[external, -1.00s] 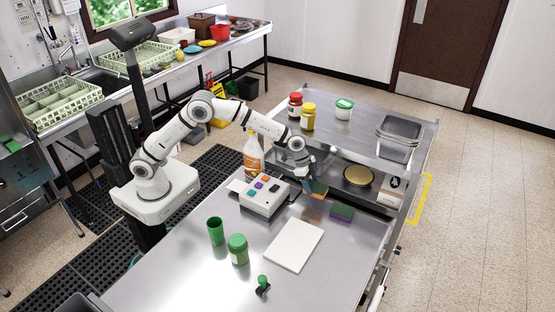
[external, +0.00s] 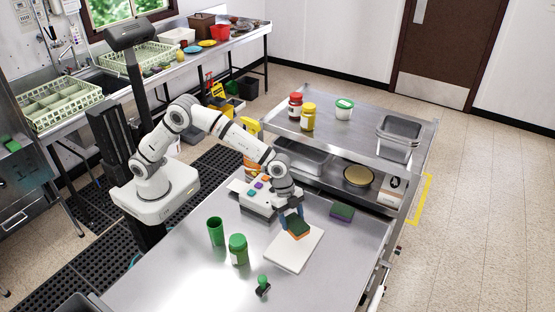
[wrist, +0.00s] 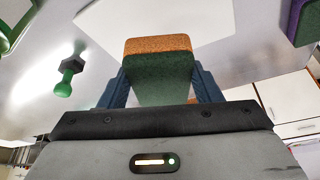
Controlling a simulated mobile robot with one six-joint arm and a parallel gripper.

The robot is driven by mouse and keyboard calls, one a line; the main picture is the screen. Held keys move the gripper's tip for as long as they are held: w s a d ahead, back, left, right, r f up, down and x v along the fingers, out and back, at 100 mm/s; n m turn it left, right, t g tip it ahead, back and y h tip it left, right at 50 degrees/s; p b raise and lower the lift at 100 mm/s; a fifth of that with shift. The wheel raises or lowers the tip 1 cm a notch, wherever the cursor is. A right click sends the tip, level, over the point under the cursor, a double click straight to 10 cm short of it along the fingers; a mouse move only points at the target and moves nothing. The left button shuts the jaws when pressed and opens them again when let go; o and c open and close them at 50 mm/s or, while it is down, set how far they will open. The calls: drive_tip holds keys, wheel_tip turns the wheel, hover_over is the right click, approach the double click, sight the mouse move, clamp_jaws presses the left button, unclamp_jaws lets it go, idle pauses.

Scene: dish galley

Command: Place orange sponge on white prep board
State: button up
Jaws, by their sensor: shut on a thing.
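The orange sponge (external: 299,232) has a dark green scrub side, which faces up in the external view. My gripper (external: 296,222) is shut on it, with a blue finger on each side. In the wrist view the sponge (wrist: 158,68) sits between the two blue fingers. The white prep board (external: 283,254) lies flat on the steel table, and the sponge is over its upper part in the external view. The board (wrist: 205,22) also shows beyond the sponge in the wrist view. I cannot tell whether the sponge touches the board.
A purple and green sponge (external: 342,212) lies right of the board. A green stamp (external: 263,284), a green jar (external: 238,250) and a green cup (external: 216,231) stand to the left. A button box (external: 262,196) is behind. The table's front right is clear.

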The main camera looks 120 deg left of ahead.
wheel_tip(320, 180, down, 8)
drive_tip(key=shift+a+r+p, duration=0.1)
drive_tip(key=shift+p, duration=0.4)
drive_tip(key=o, duration=0.9)
drive_tip(key=shift+o, duration=0.2)
